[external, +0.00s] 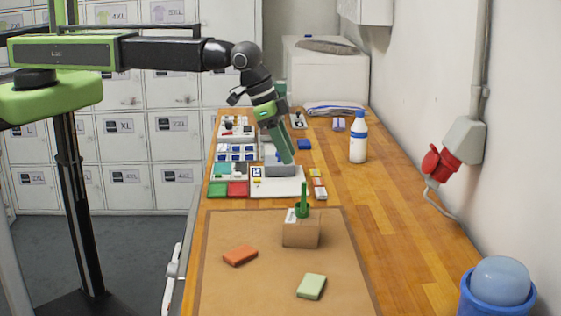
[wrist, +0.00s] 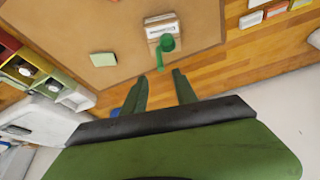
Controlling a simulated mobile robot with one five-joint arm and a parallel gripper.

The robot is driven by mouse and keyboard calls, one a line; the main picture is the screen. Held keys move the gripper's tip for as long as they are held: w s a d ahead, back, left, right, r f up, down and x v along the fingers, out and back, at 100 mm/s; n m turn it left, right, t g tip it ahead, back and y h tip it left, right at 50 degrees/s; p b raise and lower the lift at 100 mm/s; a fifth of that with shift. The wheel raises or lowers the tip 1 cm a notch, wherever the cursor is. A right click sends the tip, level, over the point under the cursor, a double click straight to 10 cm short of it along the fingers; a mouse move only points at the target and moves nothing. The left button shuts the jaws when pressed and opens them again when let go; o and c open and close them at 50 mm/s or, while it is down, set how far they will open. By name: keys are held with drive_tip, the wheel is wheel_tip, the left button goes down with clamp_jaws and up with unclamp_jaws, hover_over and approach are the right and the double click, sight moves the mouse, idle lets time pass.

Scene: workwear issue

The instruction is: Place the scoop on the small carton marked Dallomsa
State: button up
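A small brown carton (external: 301,235) stands on the brown mat, and it also shows in the wrist view (wrist: 153,20). A white label shows on it in the wrist view, too small to read. The green scoop (external: 303,208) sits on the carton's top with its handle pointing up; in the wrist view the scoop (wrist: 168,43) shows its round end over the carton's lower edge. My gripper (external: 290,160) is above the workbench behind the carton, apart from the scoop. In the wrist view my gripper (wrist: 160,74) has its two fingers spread with nothing between them.
An orange block (external: 240,255) and a pale green block (external: 311,286) lie on the mat (external: 225,293). Trays of small parts (external: 228,190) stand at the back left. A white and blue bottle (external: 358,138) stands at the right. A blue bucket (external: 497,300) is at the front right.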

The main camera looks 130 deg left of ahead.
drive_tip(key=shift+d, duration=0.1)
drive_tip(key=s+d+f+m+g+h, duration=0.1)
drive_tip(key=s+d+m+g, duration=0.15)
drive_tip(key=s+d, duration=1.1)
drive_tip(key=s+d+f+m+g+h, duration=0.15)
drive_tip(key=s+d+m, duration=0.25)
drive_tip(key=s+d, duration=1)
drive_tip(key=w+d+f+b, duration=0.1)
drive_tip(key=f+b, duration=0.6)
drive_tip(key=b, duration=0.1)
drive_tip(key=w+d+f+b, duration=0.2)
drive_tip(key=f+b, duration=0.6)
drive_tip(key=shift+f, duration=0.3)
